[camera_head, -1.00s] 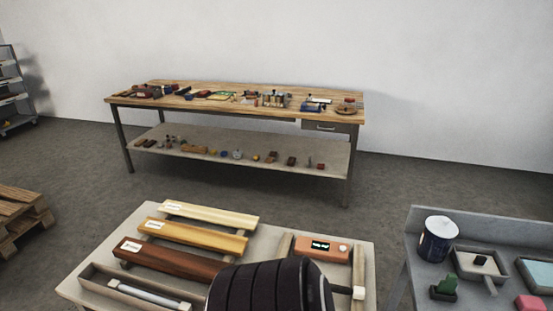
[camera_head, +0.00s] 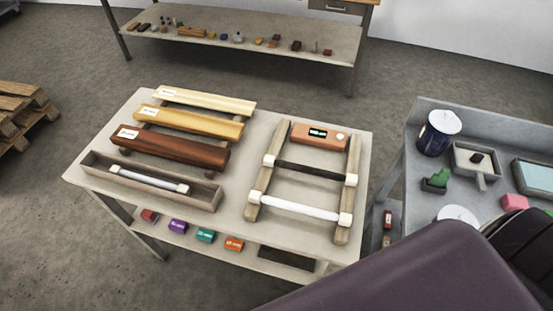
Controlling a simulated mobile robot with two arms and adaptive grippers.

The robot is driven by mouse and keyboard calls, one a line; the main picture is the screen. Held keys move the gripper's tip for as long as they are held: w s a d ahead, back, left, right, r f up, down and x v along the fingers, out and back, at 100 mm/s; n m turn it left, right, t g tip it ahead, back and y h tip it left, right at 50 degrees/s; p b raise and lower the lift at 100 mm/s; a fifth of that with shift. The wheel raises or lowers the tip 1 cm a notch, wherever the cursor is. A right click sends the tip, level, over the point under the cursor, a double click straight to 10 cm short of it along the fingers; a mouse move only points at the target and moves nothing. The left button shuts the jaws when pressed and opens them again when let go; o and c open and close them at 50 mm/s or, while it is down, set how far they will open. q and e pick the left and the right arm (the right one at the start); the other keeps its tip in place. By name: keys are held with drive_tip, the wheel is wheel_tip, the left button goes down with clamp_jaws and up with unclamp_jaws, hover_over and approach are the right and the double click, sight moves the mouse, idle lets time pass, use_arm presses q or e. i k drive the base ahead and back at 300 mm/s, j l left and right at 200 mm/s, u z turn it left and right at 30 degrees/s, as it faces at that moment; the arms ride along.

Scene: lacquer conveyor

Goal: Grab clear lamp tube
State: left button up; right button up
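A lamp tube with a pale grey, clear-looking middle and white end caps (camera_head: 149,179) lies in a long open wooden tray (camera_head: 212,203) at the front left of the light table. Two more tubes lie across a wooden rack on the table's right half: a dark one (camera_head: 308,170) behind and a milky white one (camera_head: 300,208) in front. Which tube is clear is judged by look only. Neither gripper shows. A large dark part of my arm fills the bottom right corner, apart from the tubes.
Three labelled troughs, cream (camera_head: 205,100), yellow (camera_head: 190,122) and red-brown (camera_head: 172,146), stand behind the tray. An orange box with a display (camera_head: 320,136) sits at the rack's back. A grey bench (camera_head: 430,112) with a dark blue can (camera_head: 437,135) is at right.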

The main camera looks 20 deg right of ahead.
sight(344, 219)
drive_tip(key=z, duration=0.9)
